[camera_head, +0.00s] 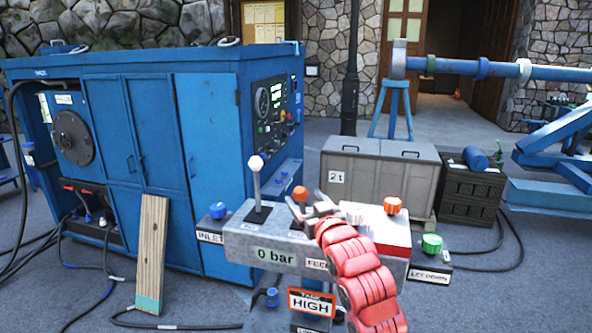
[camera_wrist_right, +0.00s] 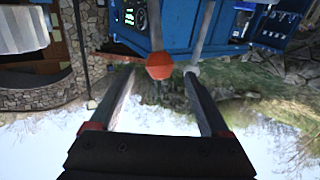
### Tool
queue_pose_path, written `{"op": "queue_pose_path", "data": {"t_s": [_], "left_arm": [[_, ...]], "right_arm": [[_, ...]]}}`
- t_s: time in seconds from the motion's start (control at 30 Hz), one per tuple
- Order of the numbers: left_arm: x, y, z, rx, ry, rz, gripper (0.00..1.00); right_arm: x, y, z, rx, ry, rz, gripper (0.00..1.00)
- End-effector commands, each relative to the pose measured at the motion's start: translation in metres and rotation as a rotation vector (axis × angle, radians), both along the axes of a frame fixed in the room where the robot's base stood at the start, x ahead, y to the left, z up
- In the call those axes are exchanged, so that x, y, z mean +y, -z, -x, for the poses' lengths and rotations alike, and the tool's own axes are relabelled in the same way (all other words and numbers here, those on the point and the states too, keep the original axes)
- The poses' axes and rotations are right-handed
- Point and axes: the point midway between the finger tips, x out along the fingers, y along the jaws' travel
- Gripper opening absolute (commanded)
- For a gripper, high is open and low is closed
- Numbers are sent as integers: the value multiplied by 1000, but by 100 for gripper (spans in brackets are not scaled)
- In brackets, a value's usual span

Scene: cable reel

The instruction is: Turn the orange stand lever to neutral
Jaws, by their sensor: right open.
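A grey control stand (camera_head: 243,243) with a "0 bar" label carries a lever with an orange ball knob (camera_head: 300,193). Its shaft is largely hidden by my right gripper (camera_head: 306,209). That gripper is open, with its fingers at the lever just below the knob. In the right wrist view the orange knob (camera_wrist_right: 159,66) shows between the two finger tips, with a visible gap to the fingers. A second lever with a white ball knob (camera_head: 256,163) stands to the left, roughly upright. My left gripper is not in view.
Another orange knob (camera_head: 392,205) sits on a red and white box at right. A blue knob (camera_head: 218,210) is at the inlet and a green knob (camera_head: 432,243) at "let down". A blue cabinet (camera_head: 160,130) stands behind left, with a plank leaning on it.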

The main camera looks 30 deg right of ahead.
Motion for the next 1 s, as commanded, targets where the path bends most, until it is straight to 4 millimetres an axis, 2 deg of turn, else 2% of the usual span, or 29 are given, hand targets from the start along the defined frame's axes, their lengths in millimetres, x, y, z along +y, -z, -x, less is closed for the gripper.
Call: {"op": "queue_pose_path", "data": {"t_s": [0.03,0.2,0.4,0.6,0.83,0.87,1.0], "left_arm": [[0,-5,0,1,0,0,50],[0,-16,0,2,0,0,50],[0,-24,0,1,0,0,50],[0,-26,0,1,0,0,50],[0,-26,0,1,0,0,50],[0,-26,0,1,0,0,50],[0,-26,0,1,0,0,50]], "right_arm": [[-2,-1,-11,4,-1,-2,80],[-10,-2,-41,2,0,1,80],[-16,-1,-64,0,0,0,80],[-19,1,-72,-2,1,1,80],[-19,1,-73,-2,1,1,80],[-19,1,-73,-2,1,1,77],[-19,1,-72,-2,1,1,52]]}}
